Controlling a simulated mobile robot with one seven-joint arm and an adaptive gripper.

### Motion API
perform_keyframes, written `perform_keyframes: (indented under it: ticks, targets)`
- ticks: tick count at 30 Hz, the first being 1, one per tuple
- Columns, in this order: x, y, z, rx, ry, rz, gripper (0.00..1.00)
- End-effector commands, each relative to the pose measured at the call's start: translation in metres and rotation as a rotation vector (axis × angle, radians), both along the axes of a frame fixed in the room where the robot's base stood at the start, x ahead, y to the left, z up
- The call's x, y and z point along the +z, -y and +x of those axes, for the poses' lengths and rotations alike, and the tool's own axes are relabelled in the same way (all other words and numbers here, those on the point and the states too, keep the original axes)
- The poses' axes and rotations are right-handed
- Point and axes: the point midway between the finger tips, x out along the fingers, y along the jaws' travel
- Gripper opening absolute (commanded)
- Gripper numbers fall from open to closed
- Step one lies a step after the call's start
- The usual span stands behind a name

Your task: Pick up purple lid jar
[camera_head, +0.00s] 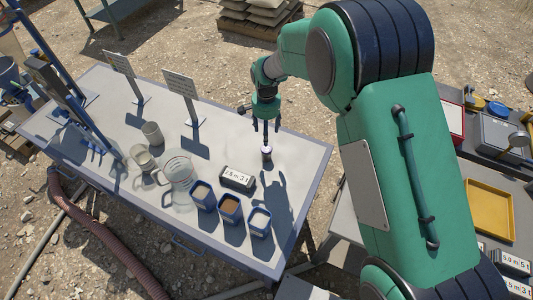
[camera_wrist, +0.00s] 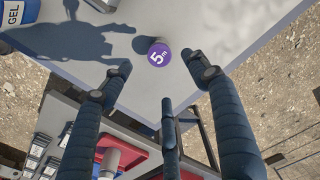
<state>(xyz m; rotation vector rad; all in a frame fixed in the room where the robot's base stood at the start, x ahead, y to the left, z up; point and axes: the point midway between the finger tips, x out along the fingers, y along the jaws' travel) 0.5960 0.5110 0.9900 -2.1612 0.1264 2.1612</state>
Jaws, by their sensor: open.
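The purple lid jar (camera_wrist: 159,54) stands on the grey table (camera_wrist: 178,88). Its round purple lid faces the wrist camera and carries white marking that reads like "5 m". In the head view the small jar (camera_head: 267,154) is near the table's right part, right of the digit box. My gripper (camera_head: 266,140) is above the jar, fingers pointing down. In the wrist view my gripper (camera_wrist: 158,68) is open and empty, with fingers left and right of the lid and a third below it. Whether any finger touches the jar I cannot tell.
A dark box with digits (camera_head: 237,179) lies left of the jar. A yellow tray (camera_head: 489,209) is on the right-hand table.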

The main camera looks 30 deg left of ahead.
Motion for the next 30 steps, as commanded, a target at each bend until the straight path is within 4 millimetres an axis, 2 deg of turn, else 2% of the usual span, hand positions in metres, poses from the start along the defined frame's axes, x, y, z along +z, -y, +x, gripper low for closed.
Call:
perform_keyframes:
  ticks: [8, 21, 25, 30]
  targets:
    - [-0.009, 0.000, 0.000, 0.000, -0.001, -0.001, 0.60]
    - [-0.070, 0.001, 0.000, 0.000, -0.001, -0.001, 0.60]
    - [-0.082, 0.000, 0.000, 0.000, 0.000, 0.000, 0.60]
    - [-0.086, 0.000, 0.000, 0.000, 0.000, 0.000, 0.60]
